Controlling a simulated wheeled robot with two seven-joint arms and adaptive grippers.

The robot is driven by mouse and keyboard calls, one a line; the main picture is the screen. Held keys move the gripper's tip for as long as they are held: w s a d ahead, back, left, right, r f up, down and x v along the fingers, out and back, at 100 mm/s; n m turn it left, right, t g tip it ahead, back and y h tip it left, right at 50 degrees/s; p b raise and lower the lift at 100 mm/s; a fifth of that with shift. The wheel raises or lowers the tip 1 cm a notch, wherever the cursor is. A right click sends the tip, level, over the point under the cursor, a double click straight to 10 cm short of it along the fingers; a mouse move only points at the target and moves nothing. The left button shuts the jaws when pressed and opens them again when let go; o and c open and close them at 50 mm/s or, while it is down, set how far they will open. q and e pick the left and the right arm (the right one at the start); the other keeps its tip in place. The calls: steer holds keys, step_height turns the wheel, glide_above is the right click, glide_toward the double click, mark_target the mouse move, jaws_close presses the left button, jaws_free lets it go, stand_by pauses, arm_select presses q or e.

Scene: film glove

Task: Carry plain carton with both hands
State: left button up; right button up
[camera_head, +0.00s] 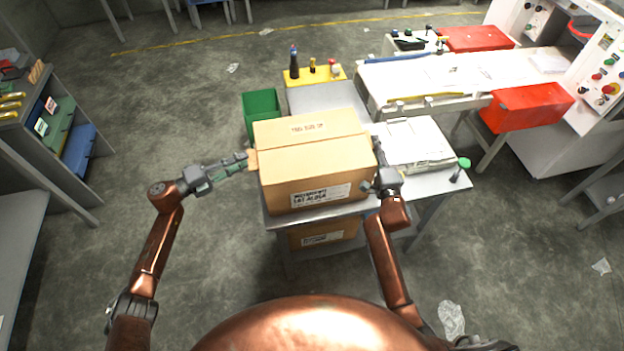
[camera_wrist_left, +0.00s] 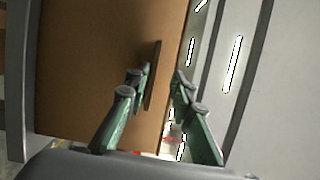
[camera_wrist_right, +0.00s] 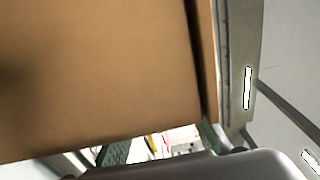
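The plain brown carton (camera_head: 315,170) sits closed on a small grey metal table (camera_head: 385,203), with a white printed label on its near face. My left gripper (camera_head: 246,160) is at the carton's left side, by a small tab sticking out there. In the left wrist view, its green fingers (camera_wrist_left: 162,78) are apart, with the tab between their tips; contact cannot be told. My right gripper (camera_head: 379,150) is close against the carton's right side. In the right wrist view the carton (camera_wrist_right: 95,75) fills most of the picture and hides the fingertips.
A second carton (camera_head: 323,232) is under the table. A green bin (camera_head: 262,108) and a yellow tray with bottles (camera_head: 328,75) stand behind. A white machine bench (camera_head: 455,80) with red bins is at the right. A shelf rack (camera_head: 60,130) stands left, with open floor between.

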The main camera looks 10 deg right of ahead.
steer(key=shift+s, duration=0.2)
arm_select(q)
steer(key=v, duration=1)
arm_select(e)
steer(key=s, duration=1.1)
steer(key=shift+s+f, duration=0.3)
